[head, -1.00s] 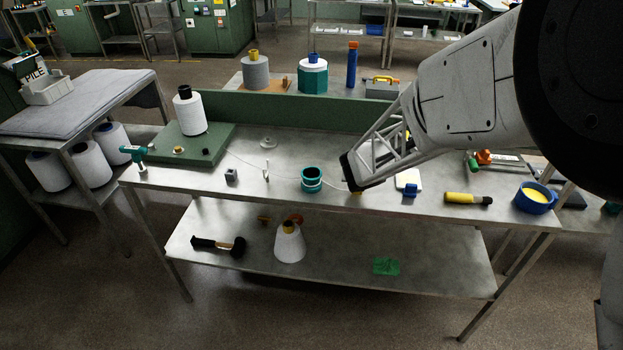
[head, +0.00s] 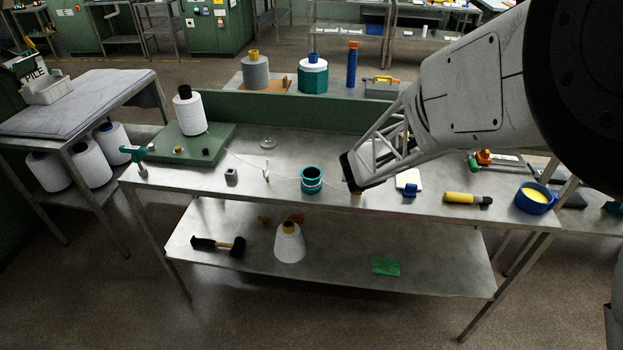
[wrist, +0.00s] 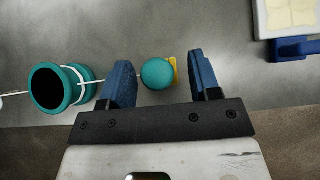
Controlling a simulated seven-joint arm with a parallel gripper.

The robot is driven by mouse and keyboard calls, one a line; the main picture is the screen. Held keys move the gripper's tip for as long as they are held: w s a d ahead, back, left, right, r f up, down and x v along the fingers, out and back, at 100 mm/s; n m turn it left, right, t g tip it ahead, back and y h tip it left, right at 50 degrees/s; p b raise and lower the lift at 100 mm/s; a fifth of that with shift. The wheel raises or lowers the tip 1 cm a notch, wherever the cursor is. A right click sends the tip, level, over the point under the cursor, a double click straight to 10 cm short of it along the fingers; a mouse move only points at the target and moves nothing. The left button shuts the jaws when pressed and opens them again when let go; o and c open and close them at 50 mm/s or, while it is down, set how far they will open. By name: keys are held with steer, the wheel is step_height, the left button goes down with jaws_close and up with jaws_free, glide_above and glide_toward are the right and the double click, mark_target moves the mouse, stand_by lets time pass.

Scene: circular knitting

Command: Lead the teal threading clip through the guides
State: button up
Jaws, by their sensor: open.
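The teal threading clip appears as a round teal ball (wrist: 158,74) over a small yellow piece (wrist: 174,70) in the wrist view. My gripper (wrist: 160,66) is open, with one blue finger on each side of the ball; a gap shows on both sides. A pale thread runs left from the ball to a teal ring-shaped guide (wrist: 65,88), also seen in the head view (head: 311,180). A white hook-like guide (head: 266,171) stands left of it. In the head view my gripper's dark end hides the ball, and only a bit of yellow (head: 356,193) shows below it.
A white yarn cone (head: 190,112) stands on a green board (head: 215,147) at the back left; the thread comes from there. A small grey block (head: 231,175) and a teal clamp (head: 137,155) are left. A blue-handled pad (head: 408,181), yellow-handled tool (head: 463,198) and blue cup (head: 535,198) lie right.

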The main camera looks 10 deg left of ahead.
steer(key=v, duration=0.7)
steer(key=shift+r, duration=0.1)
stand_by(0.6)
steer(key=s+d+r+m+g+h, duration=0.2)
steer(key=s+d+r+m+h, duration=0.2)
steer(key=s+d+r+m, duration=1.25)
steer(key=s+m+g+y, duration=0.4)
steer(key=s+m, duration=1.4)
steer(key=m, duration=0.1)
steer(key=shift+s+r+m, duration=0.2)
steer(key=shift+s+m, duration=0.05)
steer(key=shift+m, duration=0.1)
